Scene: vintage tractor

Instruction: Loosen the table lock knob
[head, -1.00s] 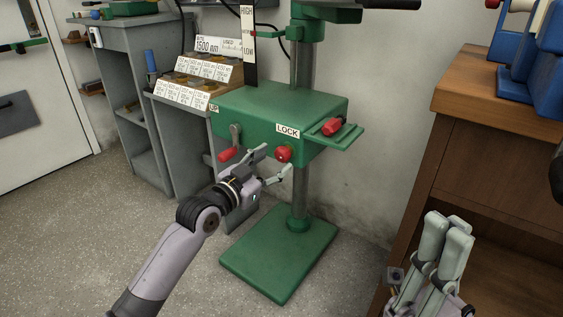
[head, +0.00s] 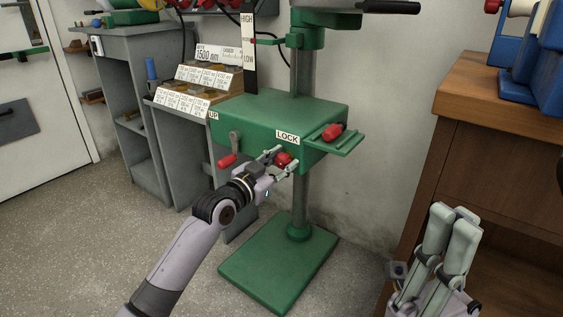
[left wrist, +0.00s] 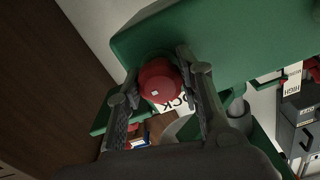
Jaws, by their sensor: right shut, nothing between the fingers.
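The red lock knob (head: 283,159) sits on the front face of the green drill-press table (head: 285,112), below the white LOCK label (head: 288,137). My left gripper (head: 284,162) is open, with one finger on each side of the knob. In the left wrist view the knob (left wrist: 159,82) lies between the two fingers of my left gripper (left wrist: 157,72). The right-hand finger looks very close to it; contact is not clear. My right gripper (head: 453,222) is shut and empty, at the lower right, away from the drill press.
A crank with a red handle (head: 228,160) hangs left of the knob. Another red-handled part (head: 332,132) lies on the table's right ledge. A wooden cabinet (head: 490,180) is at right.

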